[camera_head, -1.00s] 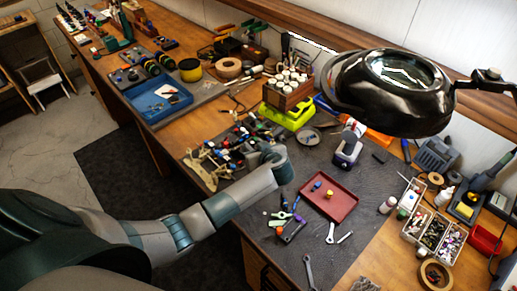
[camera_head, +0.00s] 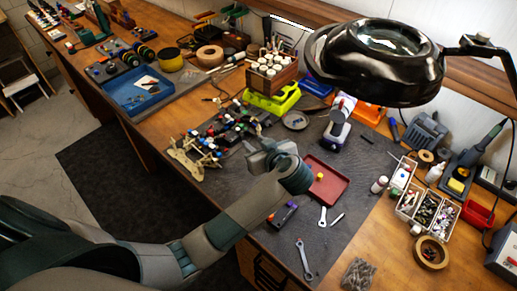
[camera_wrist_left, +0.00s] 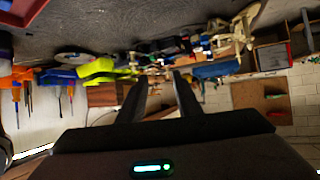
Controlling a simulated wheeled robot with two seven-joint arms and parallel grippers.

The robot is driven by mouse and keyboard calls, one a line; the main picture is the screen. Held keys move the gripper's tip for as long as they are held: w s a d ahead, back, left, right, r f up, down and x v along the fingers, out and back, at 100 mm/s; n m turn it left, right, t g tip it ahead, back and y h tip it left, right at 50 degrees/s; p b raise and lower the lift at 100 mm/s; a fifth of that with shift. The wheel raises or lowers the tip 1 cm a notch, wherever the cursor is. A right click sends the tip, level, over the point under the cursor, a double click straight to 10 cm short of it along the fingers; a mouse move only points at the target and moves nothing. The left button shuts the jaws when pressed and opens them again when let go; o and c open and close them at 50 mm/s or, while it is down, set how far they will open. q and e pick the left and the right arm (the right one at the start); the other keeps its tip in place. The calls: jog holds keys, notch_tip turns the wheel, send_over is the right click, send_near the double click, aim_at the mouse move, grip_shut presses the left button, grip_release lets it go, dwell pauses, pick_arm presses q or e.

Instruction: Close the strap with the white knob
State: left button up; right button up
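The RC racecar (camera_head: 228,130), a chassis with blue, red, black and tan parts, sits on the dark mat left of the middle in the head view. In the left wrist view the car (camera_wrist_left: 185,48) shows upside down beyond my fingers. The strap and its white knob are too small to make out. My left gripper (camera_head: 253,148) is just to the near right of the car, above the mat and apart from it as far as I can see. In the left wrist view its two fingers (camera_wrist_left: 160,82) are apart, with nothing held between them. My right gripper is out of view.
A red tray (camera_head: 331,186) lies right of my left wrist, partly hidden by it. A yellow-green stand (camera_head: 273,101) and a wooden block of bottles (camera_head: 272,78) stand behind the car. A magnifier lamp (camera_head: 375,65) overhangs the back right. Wrenches (camera_head: 304,260) lie in front.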

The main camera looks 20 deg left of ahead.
pick_arm(q)
jog(key=shift+v, duration=1.35)
